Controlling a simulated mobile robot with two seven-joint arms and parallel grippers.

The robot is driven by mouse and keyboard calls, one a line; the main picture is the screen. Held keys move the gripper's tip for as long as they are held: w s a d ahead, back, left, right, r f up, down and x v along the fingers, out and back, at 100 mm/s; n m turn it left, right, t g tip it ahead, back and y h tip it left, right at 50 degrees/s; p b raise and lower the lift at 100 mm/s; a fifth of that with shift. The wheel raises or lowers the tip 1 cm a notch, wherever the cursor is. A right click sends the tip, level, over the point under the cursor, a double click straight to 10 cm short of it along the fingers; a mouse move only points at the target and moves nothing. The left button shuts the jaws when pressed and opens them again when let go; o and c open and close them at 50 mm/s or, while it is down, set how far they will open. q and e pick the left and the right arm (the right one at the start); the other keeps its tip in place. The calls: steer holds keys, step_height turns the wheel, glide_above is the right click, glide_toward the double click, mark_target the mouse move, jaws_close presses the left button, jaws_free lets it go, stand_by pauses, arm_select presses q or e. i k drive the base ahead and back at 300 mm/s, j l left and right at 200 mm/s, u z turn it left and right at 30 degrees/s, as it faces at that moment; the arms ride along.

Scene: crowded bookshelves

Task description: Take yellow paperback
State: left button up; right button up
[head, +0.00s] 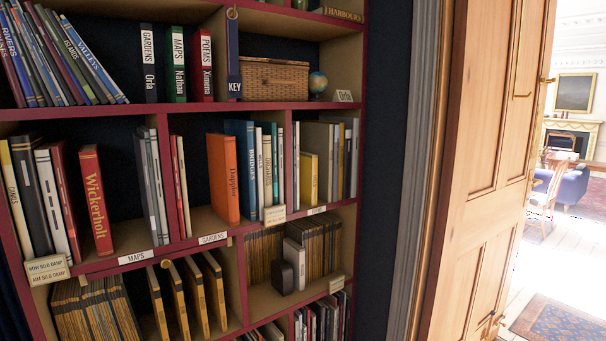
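A small yellow book (308,179) stands upright in the right compartment of the middle shelf, above the "POEMS" label. It is shorter than the books around it, and its spine shows no title that I can read. A taller pale yellow book (14,196) with dark lettering leans at the far left end of the same shelf. I cannot tell from the picture which of the two is a paperback. Neither of my grippers is in view.
Grey and white books crowd the small yellow book. An orange book (223,178) and a blue book (241,168) stand left of its divider. A dark box (282,277) sits below. A wooden door (490,170) stands open at right.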

mark_target(308, 162)
steer(key=i+l+u, duration=0.1)
steer(key=i+l, duration=0.2)
steer(key=i+l+u, duration=0.15)
steer(key=l, duration=0.3)
steer(key=i+l+u, duration=0.1)
steer(key=i+l, duration=0.25)
steer(key=i+l+u, duration=0.1)
steer(key=i+l, duration=0.15)
steer(key=l, duration=0.3)
